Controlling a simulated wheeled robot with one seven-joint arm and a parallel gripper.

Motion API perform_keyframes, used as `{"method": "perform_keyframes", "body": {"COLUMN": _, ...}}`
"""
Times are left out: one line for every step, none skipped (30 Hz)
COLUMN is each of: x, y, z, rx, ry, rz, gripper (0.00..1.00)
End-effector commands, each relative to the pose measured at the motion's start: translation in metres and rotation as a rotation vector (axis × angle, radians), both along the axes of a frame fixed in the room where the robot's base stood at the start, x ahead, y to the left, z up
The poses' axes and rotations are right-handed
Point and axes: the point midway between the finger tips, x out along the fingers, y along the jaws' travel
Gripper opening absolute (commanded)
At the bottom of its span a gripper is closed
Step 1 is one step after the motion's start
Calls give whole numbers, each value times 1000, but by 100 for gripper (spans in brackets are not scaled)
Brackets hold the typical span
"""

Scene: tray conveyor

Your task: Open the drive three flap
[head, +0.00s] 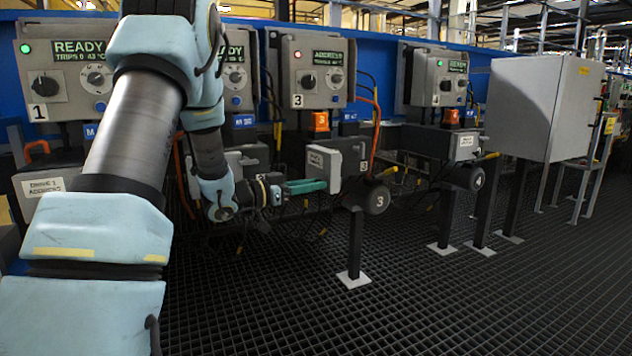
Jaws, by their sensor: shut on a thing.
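The drive three flap (323,162) is a pale grey plate with a small label, at the middle of the head view, on the unit below the control box marked 3 (318,72). It stands upright; I cannot tell how far it is swung. My gripper (322,186) has green fingers and reaches in from the left at the flap's lower edge. Its fingers are shut on the flap. The exact contact is too small to make out. A round black disc marked 3 (377,200) is just right of and below the flap.
Control box 1 (68,75) is at the left and drive four's box (433,75) stands right of box 3. A grey cabinet (525,105) on legs is further right. Orange cables (377,125) hang near the flap. The dark grating floor (430,310) in front is clear.

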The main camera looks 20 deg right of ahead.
Motion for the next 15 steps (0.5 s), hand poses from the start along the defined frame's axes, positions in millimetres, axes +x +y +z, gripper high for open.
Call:
{"method": "perform_keyframes", "body": {"x": 1, "y": 1, "z": 1, "rx": -2, "ry": -1, "rz": -1, "gripper": 0}}
{"method": "perform_keyframes", "body": {"x": 1, "y": 1, "z": 1, "rx": -2, "ry": -1, "rz": -3, "gripper": 0}}
{"method": "perform_keyframes", "body": {"x": 1, "y": 1, "z": 1, "rx": -2, "ry": -1, "rz": -4, "gripper": 0}}
{"method": "perform_keyframes", "body": {"x": 1, "y": 1, "z": 1, "rx": -2, "ry": -2, "rz": -4, "gripper": 0}}
{"method": "perform_keyframes", "body": {"x": 1, "y": 1, "z": 1, "rx": -2, "ry": -2, "rz": -5, "gripper": 0}}
{"method": "perform_keyframes", "body": {"x": 1, "y": 1, "z": 1, "rx": -2, "ry": -2, "rz": -5, "gripper": 0}}
{"method": "perform_keyframes", "body": {"x": 1, "y": 1, "z": 1, "rx": -2, "ry": -2, "rz": -4, "gripper": 0}}
{"method": "perform_keyframes", "body": {"x": 2, "y": 1, "z": 1, "rx": -2, "ry": -2, "rz": -4, "gripper": 0}}
{"method": "perform_keyframes", "body": {"x": 2, "y": 1, "z": 1, "rx": -2, "ry": -2, "rz": -4, "gripper": 0}}
{"method": "perform_keyframes", "body": {"x": 2, "y": 1, "z": 1, "rx": -2, "ry": -2, "rz": -4, "gripper": 0}}
{"method": "perform_keyframes", "body": {"x": 2, "y": 1, "z": 1, "rx": -2, "ry": -2, "rz": -4, "gripper": 0}}
{"method": "perform_keyframes", "body": {"x": 2, "y": 1, "z": 1, "rx": -2, "ry": -2, "rz": -4, "gripper": 0}}
{"method": "perform_keyframes", "body": {"x": 2, "y": 1, "z": 1, "rx": -2, "ry": -4, "rz": -4, "gripper": 29}}
{"method": "perform_keyframes", "body": {"x": 2, "y": 1, "z": 1, "rx": -1, "ry": -3, "rz": -4, "gripper": 32}}
{"method": "perform_keyframes", "body": {"x": 1, "y": 1, "z": 1, "rx": -1, "ry": -3, "rz": -4, "gripper": 36}}
